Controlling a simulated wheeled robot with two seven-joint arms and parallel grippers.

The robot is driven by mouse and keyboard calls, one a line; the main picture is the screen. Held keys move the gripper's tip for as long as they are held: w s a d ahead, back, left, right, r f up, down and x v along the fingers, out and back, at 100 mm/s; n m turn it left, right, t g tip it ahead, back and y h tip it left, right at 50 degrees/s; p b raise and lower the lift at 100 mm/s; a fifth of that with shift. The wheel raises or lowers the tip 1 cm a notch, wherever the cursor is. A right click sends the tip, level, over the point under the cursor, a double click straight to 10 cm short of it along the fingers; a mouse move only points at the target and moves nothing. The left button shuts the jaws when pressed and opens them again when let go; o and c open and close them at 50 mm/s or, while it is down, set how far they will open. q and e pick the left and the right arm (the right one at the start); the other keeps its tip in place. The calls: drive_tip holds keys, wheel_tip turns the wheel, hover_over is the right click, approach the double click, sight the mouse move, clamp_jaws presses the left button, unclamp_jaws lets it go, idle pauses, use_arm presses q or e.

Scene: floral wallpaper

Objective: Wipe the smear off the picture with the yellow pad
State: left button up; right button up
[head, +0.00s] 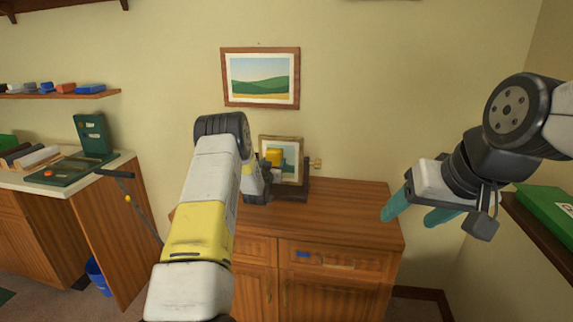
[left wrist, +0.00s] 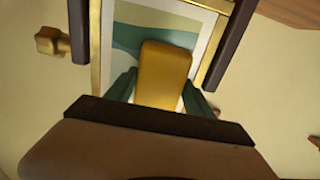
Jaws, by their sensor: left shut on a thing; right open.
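The yellow pad (head: 274,156) is held by my left gripper (head: 263,162) in front of the small framed picture (head: 292,161) on the wooden cabinet. In the left wrist view the pad (left wrist: 163,72) sits between the two green fingertips (left wrist: 160,88). It covers part of the picture (left wrist: 125,33), and I cannot tell whether it touches the surface. The picture stands upright in a dark holder with a gold-edged frame. No smear shows on the visible parts; the pad and fingers hide some of it. My right gripper (head: 415,210) is open and empty, to the right of the cabinet top.
The wooden cabinet (head: 345,212) has a clear top right of the picture. A larger landscape picture (head: 261,78) hangs on the wall above. A counter (head: 125,162) with a green case stands at left. A green box (head: 548,212) lies on a shelf at right.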

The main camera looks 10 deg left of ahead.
use_arm(q)
drive_tip(key=a, duration=0.3)
drive_tip(key=shift+w+a, duration=0.15)
drive_tip(key=shift+a, duration=0.2)
drive_tip(key=s, duration=0.6)
idle(0.4)
drive_tip(key=shift+a, duration=0.1)
drive_tip(key=shift+s, duration=1.5)
